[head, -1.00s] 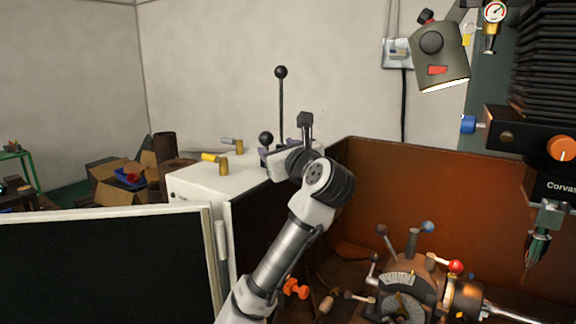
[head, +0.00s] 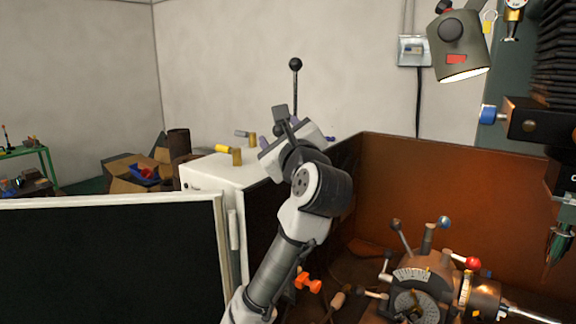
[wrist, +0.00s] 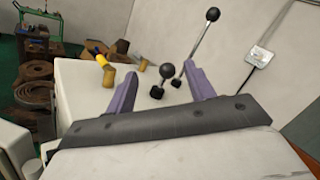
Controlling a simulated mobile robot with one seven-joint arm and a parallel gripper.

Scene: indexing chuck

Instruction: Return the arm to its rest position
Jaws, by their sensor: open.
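My gripper (wrist: 160,74) is open and empty, with its two purple fingers spread apart in the wrist view. In the head view my gripper (head: 293,132) is raised at the end of my bent arm, over or in front of the white cabinet top. A tall lever with a black ball knob (wrist: 212,14) and a shorter black-knobbed lever (wrist: 167,70) show beyond and between the fingers in the wrist view. I see no contact with them. In the head view the tall lever (head: 295,64) rises behind the gripper; the short one is hidden.
The white cabinet (head: 203,173) carries yellow-handled and grey-handled brass fittings. Its dark door (head: 110,262) stands at the left front. The indexing chuck (head: 425,290) with several levers is at lower right, before a brown guard (head: 460,190). A lamp (head: 458,45) hangs upper right.

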